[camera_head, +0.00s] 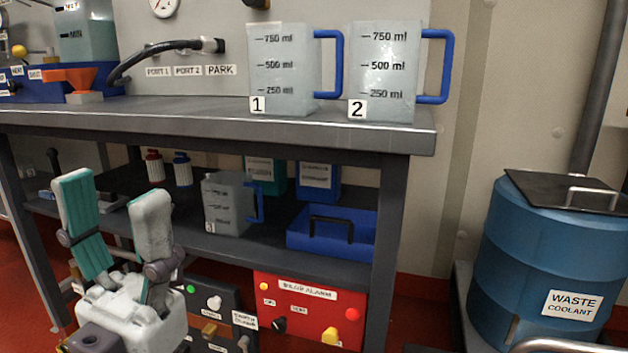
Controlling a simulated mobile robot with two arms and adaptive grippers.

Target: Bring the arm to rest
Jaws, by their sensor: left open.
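My left gripper (112,210) is in the lower left of the head view, pointing up. Its two fingers, with teal pads, stand apart with nothing between them. It is in front of the bench and its lower shelf, and touches nothing that I can see. My right gripper is not in view.
A grey bench (210,112) carries jug 1 (283,75) and jug 2 (383,75) near its right end. Its lower shelf (270,256) holds jug 3 (228,205) and a blue tray (335,240). A blue waste coolant drum (545,250) stands at right.

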